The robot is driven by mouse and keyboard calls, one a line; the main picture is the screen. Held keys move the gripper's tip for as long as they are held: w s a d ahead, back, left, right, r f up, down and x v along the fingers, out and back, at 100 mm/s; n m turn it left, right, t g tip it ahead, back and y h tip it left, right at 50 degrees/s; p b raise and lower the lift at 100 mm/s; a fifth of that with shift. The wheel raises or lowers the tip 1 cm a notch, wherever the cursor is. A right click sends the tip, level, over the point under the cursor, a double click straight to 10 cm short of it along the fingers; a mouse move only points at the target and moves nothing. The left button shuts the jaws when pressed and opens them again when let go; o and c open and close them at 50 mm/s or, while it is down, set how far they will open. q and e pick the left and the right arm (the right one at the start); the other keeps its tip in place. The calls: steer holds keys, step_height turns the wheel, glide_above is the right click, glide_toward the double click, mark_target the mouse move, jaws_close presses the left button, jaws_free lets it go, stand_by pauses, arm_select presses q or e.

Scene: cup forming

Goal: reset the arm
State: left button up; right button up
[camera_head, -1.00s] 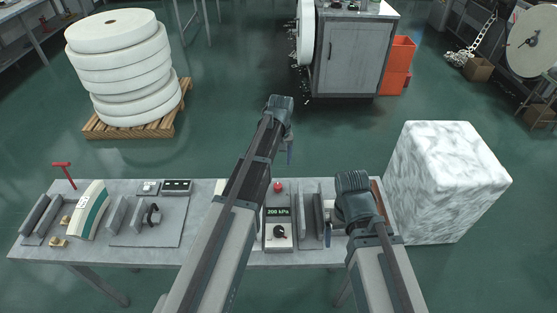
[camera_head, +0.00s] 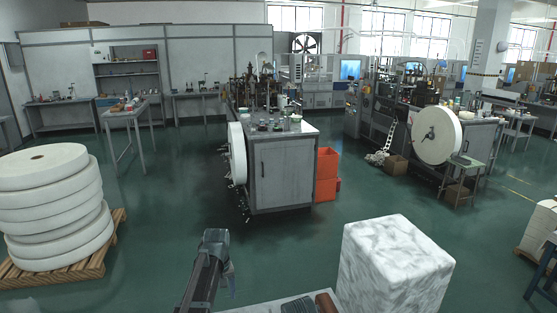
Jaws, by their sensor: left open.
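My left arm rises from the bottom centre of the head view. Its gripper (camera_head: 229,278) hangs at the right side of the wrist, above the floor just beyond the table edge. It is open, and I see nothing held in it. Only a dark bit of what looks like my right arm shows at the bottom edge; my right gripper is out of the picture.
A strip of grey table (camera_head: 262,308) shows at the bottom. A white marbled block (camera_head: 395,262) stands right of it. White rolls (camera_head: 52,205) on a pallet stand left. A grey machine cabinet (camera_head: 285,172) and orange bins (camera_head: 327,175) stand ahead. Green floor between is clear.

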arm_select(q)
step_height(320, 180, down, 10)
steer(key=b, duration=0.9)
steer(key=shift+a+f, duration=0.1)
steer(key=shift+f, duration=0.05)
step_height(320, 180, up, 13)
steer(key=p, duration=1.3)
step_height(320, 180, down, 14)
steer(key=b, duration=1.4)
steer(key=shift+f+b, duration=0.1)
steer(key=shift+b, duration=0.2)
steer(key=shift+r+m+p, duration=0.3)
steer(key=shift+m, duration=0.4)
steer(key=m, duration=0.5)
steer(key=shift+m, duration=0.3)
